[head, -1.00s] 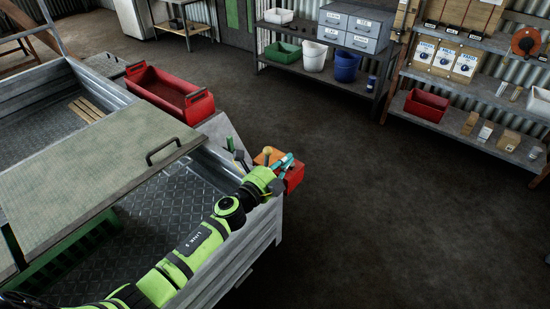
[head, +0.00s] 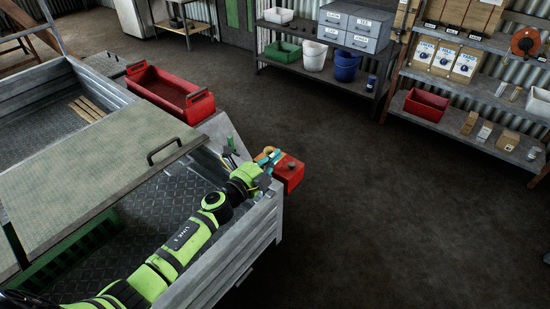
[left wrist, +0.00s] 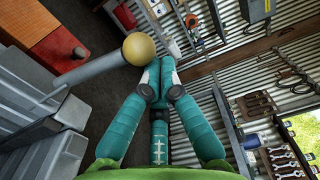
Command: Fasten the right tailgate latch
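The right tailgate latch appears as a grey lever with a tan ball knob (left wrist: 138,48) in the left wrist view. In the head view the knob (head: 271,150) shows small at the far corner of the grey tailgate (head: 240,245). My left gripper (left wrist: 160,68) has its teal fingers drawn together at the tips, with nothing seen between them. They lie right beside the knob; whether they touch it I cannot tell. In the head view the left gripper (head: 266,157) is at that corner, partly hidden by my green arm. My right gripper is not in view.
A red box (head: 290,172) is just outside the tailgate corner. A red open tray (head: 165,92) sits beyond the bed, and a pale board (head: 85,180) with a handle covers part of it. Shelves (head: 470,95) stand at the back right; the dark floor between is clear.

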